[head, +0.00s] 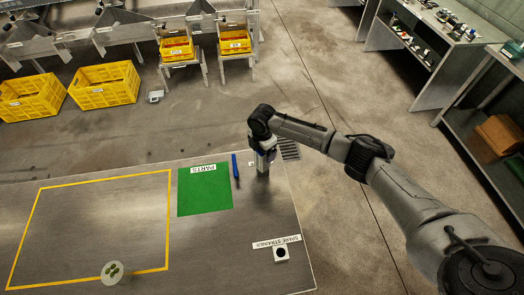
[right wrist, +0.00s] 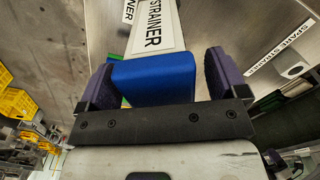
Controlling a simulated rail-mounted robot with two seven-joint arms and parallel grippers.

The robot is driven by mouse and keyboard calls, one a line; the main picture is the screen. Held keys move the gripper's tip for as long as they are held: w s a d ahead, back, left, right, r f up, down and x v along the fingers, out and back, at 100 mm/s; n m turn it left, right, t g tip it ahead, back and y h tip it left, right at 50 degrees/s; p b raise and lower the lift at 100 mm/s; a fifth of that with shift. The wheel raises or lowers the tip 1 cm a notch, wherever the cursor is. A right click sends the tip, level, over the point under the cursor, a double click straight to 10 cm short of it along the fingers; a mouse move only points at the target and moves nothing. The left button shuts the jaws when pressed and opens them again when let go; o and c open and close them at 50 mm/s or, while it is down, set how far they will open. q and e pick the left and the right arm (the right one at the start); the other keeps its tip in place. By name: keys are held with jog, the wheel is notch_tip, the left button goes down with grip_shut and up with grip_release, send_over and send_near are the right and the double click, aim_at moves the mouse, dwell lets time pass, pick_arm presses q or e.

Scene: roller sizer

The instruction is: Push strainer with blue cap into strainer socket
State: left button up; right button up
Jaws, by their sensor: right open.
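My right gripper (head: 263,168) is low over the right part of the steel table, its fingers pointing down. In the right wrist view, its two purple fingers (right wrist: 165,75) are open on either side of a blue cap (right wrist: 153,78). A narrow gap shows by the right finger; I cannot tell if the left one touches. The strainer body below the cap is hidden. A white plate marked STRAINER (right wrist: 155,32) lies just beyond the cap. The strainer socket is not clearly visible, so I cannot tell how deep the strainer sits. My left gripper is not in view.
A blue stick-like tool (head: 235,167) lies beside the green PARTS mat (head: 204,195).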

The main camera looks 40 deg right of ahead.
notch_tip(320, 180, up, 11)
jog(key=shift+f, duration=0.15)
jog(key=shift+r, duration=0.85)
